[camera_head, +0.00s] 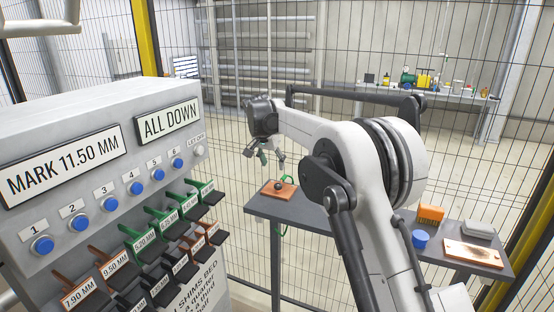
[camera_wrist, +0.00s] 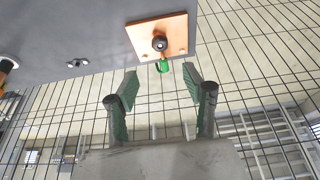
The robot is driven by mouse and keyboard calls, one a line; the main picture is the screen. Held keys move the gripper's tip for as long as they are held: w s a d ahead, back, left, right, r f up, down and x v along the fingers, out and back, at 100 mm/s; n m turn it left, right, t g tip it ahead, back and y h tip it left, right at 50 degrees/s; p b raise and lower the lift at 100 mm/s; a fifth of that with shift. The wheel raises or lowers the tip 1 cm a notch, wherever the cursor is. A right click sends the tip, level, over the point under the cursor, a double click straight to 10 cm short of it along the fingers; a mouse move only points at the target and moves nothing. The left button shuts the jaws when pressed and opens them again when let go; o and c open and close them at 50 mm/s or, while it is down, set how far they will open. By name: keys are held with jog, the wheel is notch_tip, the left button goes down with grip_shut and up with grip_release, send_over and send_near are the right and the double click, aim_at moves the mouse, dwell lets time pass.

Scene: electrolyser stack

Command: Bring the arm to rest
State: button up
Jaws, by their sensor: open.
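My gripper (camera_head: 265,154) hangs at the end of my white arm, above and a little left of the dark grey table. In the wrist view my gripper (camera_wrist: 157,97) shows two green-lined fingers spread apart, with nothing between them. A copper-coloured plate (camera_head: 279,189) with a dark round knob lies on the table's left end, below my gripper. In the wrist view the copper-coloured plate (camera_wrist: 158,35) is beyond the fingertips, with a small green piece (camera_wrist: 163,66) at its knob. My gripper is apart from the plate.
A grey cabinet (camera_head: 90,117) with blue buttons, labelled shims and "MARK 11.50 MM" and "ALL DOWN" signs stands at left. The table (camera_head: 325,222) also carries an orange block (camera_head: 430,214), blue cup (camera_head: 420,239), grey item (camera_head: 479,229) and marked copper plate (camera_head: 473,254). Mesh fencing stands behind.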

jog(key=s+d+r+n, duration=0.1)
jog(key=s+d+r, duration=0.3)
jog(key=s+d, duration=0.3)
jog(key=s+d+r+t+y+b, duration=0.1)
jog(key=s+d+r, duration=0.45)
jog(key=s, duration=0.35)
jog(key=s+d+r+n, duration=0.1)
jog(key=s+d+r, duration=0.2)
jog(key=s+d, duration=0.45)
jog(key=s+d+f, duration=0.3)
jog(key=s+f, duration=0.1)
jog(key=s, duration=0.6)
jog(key=s+d+f+n+t, duration=0.1)
jog(key=s+f, duration=0.3)
jog(key=s, duration=0.5)
jog(key=s+d+f+n+t+b, duration=0.1)
jog(key=s+d+f, duration=0.3)
jog(key=s, duration=0.6)
jog(key=shift+s+d+f+y, duration=0.2)
jog(key=shift+s+d+y, duration=0.1)
jog(key=shift+s+d, duration=0.05)
